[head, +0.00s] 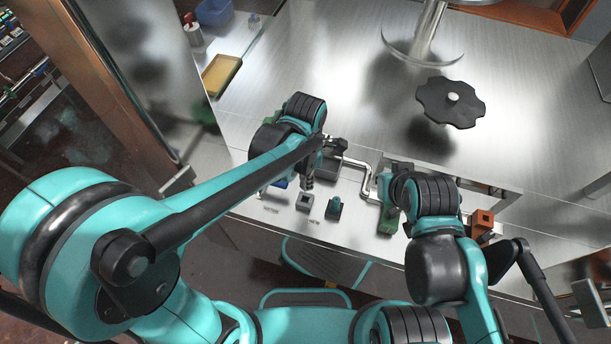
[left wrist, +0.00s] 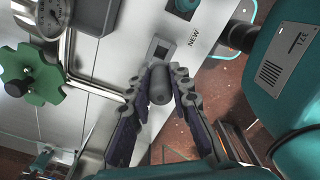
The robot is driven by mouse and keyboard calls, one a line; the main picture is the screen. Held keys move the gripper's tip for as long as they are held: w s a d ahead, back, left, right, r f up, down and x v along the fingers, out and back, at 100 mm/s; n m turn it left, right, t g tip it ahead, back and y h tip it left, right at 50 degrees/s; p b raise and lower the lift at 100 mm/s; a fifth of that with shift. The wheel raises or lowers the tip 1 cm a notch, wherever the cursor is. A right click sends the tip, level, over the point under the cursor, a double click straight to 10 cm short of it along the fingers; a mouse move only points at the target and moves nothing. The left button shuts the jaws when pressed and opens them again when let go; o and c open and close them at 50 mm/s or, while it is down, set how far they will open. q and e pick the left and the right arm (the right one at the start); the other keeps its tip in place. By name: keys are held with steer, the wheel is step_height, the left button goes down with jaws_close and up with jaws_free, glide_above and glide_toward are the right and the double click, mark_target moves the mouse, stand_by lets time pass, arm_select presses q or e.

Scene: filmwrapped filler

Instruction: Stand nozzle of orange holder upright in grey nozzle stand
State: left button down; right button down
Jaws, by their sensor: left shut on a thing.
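My left gripper (head: 308,180) is shut on a dark grey, rounded nozzle; the left wrist view shows the nozzle (left wrist: 158,84) between the two fingertips of the gripper (left wrist: 159,80). The grey nozzle stand (head: 304,202) is a small square block with a dark square opening. In the head view the gripper is just above it. In the left wrist view the stand (left wrist: 152,50) is right beyond the nozzle's end; I cannot tell whether they touch. The orange holder (head: 482,219) is at the right, beside my right arm. My right gripper's fingers are hidden behind its wrist.
A small teal block (head: 334,208) stands right of the grey stand, near a "NEW" label (left wrist: 194,36). A bent metal pipe (head: 365,172) runs between my arms. A black knobbed wheel (head: 450,102) sits farther back. The steel top (head: 330,60) is mostly clear at the back.

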arm_select(q)
steer(key=shift+s+f, duration=0.1)
steer(key=shift+f, duration=0.2)
steer(key=shift+f+b, duration=3.45)
steer(key=shift+f, duration=0.25)
steer(key=shift+f, duration=0.3)
steer(key=c, duration=1.3)
jaws_free()
